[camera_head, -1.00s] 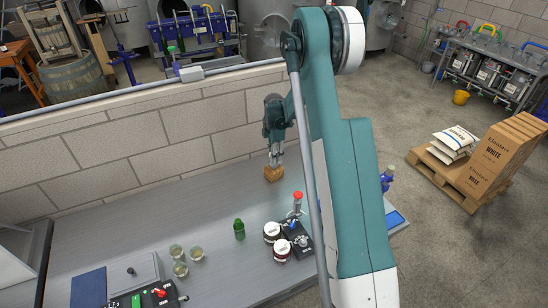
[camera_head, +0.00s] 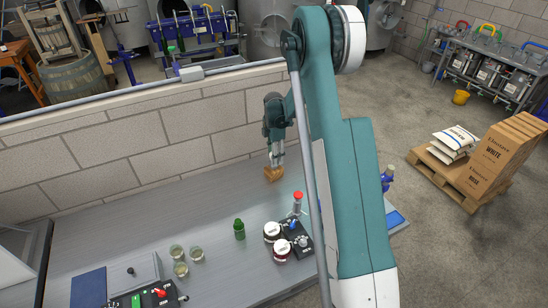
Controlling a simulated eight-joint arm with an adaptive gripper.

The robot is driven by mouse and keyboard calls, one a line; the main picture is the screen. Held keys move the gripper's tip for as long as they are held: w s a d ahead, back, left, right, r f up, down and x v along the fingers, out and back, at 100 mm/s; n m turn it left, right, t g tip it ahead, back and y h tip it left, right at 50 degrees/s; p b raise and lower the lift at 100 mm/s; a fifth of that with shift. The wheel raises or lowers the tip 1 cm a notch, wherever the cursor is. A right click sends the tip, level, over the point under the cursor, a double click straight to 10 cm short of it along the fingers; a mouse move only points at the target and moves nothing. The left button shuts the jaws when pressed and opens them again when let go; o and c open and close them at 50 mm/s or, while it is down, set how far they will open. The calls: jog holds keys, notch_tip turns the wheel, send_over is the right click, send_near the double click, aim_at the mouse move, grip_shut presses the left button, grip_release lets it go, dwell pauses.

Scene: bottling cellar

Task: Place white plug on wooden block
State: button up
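The small wooden block (camera_head: 273,174) sits on the grey bench near the brick wall. My gripper (camera_head: 276,160) points down right above the block, with its fingertips at or very near the block's top. It is too small to tell whether the fingers are open or shut, or whether they touch the block. I cannot make out the white plug; it may be hidden by the fingers.
On the bench stand a green bottle (camera_head: 239,229), several glasses (camera_head: 196,254), dark jars with pale lids (camera_head: 272,232), a red-topped device (camera_head: 298,202) and a control box (camera_head: 148,297). The bench between the block and the glasses is clear. The brick wall (camera_head: 190,125) rises close behind.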

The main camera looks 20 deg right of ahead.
notch_tip(320, 180, up, 12)
jog(key=shift+f+b, duration=0.2)
jog(key=shift+b, duration=0.25)
dwell(0.5)
jog(key=shift+r, duration=0.1)
jog(key=s+a+r+m+t, duration=0.2)
jog(key=s+a+r+m, duration=0.3)
jog(key=s+r, duration=0.5)
jog(key=s+a+r+m+t, duration=0.1)
jog(key=s+a+r+m, duration=0.2)
jog(key=s+a+r, duration=0.6)
jog(key=s+a+m+t, duration=0.2)
jog(key=s+a+m, duration=0.2)
jog(key=s, duration=0.9)
jog(key=s+a+r+m+t, duration=0.1)
jog(key=s+a+m, duration=0.3)
jog(key=s, duration=1)
jog(key=shift+m+t, duration=0.6)
jog(key=shift+m, duration=0.4)
